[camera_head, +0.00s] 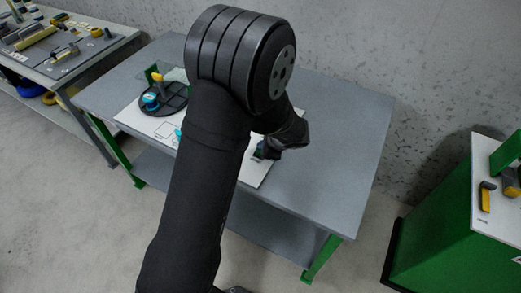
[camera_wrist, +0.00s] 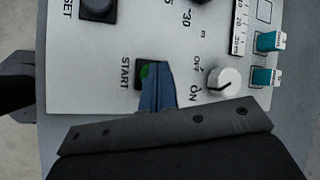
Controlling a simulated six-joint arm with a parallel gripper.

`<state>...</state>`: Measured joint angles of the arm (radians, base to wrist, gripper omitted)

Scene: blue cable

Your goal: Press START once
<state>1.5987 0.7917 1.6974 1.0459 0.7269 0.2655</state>
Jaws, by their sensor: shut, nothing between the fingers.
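The START button shows in the wrist view as a black square housing with a green cap (camera_wrist: 145,72), beside the printed word START. My gripper (camera_wrist: 158,70) is shut and empty, with its bluish fingertips over the right part of the button and covering some of the cap. I cannot tell whether the tips touch the cap or hover just above it. In the head view, my gripper is mostly hidden by my own arm and wrist, low over the white panel (camera_head: 254,174) on the grey table.
In the wrist view, a white ON/OFF knob (camera_wrist: 224,82) is close to the right of the fingers. Teal switches (camera_wrist: 268,41) are farther right, and a dark button (camera_wrist: 98,9) is at upper left. In the head view, a round black tray (camera_head: 165,100) is left; the table's right side (camera_head: 345,120) is clear.

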